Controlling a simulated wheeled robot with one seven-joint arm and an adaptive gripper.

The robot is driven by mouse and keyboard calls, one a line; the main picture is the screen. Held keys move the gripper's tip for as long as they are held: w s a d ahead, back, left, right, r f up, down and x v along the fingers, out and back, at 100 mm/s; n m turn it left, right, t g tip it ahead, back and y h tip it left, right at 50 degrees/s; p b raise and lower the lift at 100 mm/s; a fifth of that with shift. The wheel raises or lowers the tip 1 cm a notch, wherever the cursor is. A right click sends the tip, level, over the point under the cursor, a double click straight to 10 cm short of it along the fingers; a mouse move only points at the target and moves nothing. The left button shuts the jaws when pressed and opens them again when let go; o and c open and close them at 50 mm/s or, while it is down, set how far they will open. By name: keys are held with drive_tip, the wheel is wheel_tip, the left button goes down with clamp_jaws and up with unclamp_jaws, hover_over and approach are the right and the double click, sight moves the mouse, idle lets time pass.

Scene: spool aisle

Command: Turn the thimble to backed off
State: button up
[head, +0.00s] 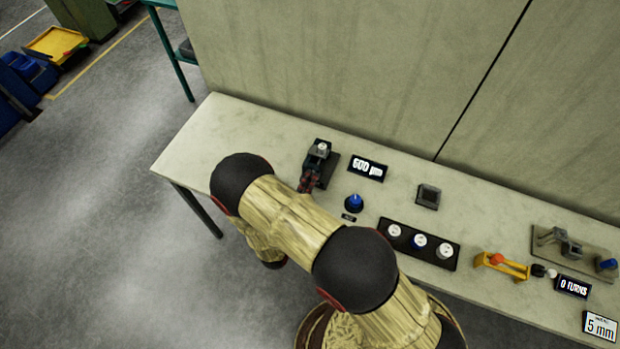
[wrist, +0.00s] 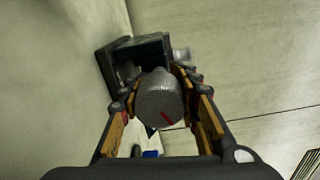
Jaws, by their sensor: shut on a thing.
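The thimble (wrist: 158,98) is a grey knurled cylinder with a red mark on its end face, seen end-on in the wrist view. My gripper (wrist: 160,88) has one finger on each side of it and is shut on it. The thimble is joined to a dark fixture (wrist: 152,48) behind it. In the head view the fixture (head: 321,150) stands on the bench with a light grey piece on top. My gripper (head: 309,180) is at its near side and hides the thimble there. A display (head: 367,168) beside the fixture reads 600 µm.
On the bench (head: 240,125), right of my gripper, are a blue knob (head: 355,202), a grey block (head: 428,196) and a black tray (head: 440,259) with three round pieces. Farther right are a yellow frame (head: 512,269) and a 0 TURNS display (head: 573,287). A wall (head: 350,70) rises behind.

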drive_tip(key=n+p, duration=0.1)
drive_tip(key=n, duration=0.3)
drive_tip(key=shift+n, duration=0.3)
drive_tip(key=n+p, duration=0.1)
drive_tip(key=n, duration=0.3)
drive_tip(key=shift+n, duration=0.3)
drive_tip(key=shift+f, duration=0.1)
drive_tip(key=o, duration=1.2)
drive_tip(key=shift+o, duration=0.2)
drive_tip(key=v, duration=1.2)
drive_tip(key=shift+w, duration=0.1)
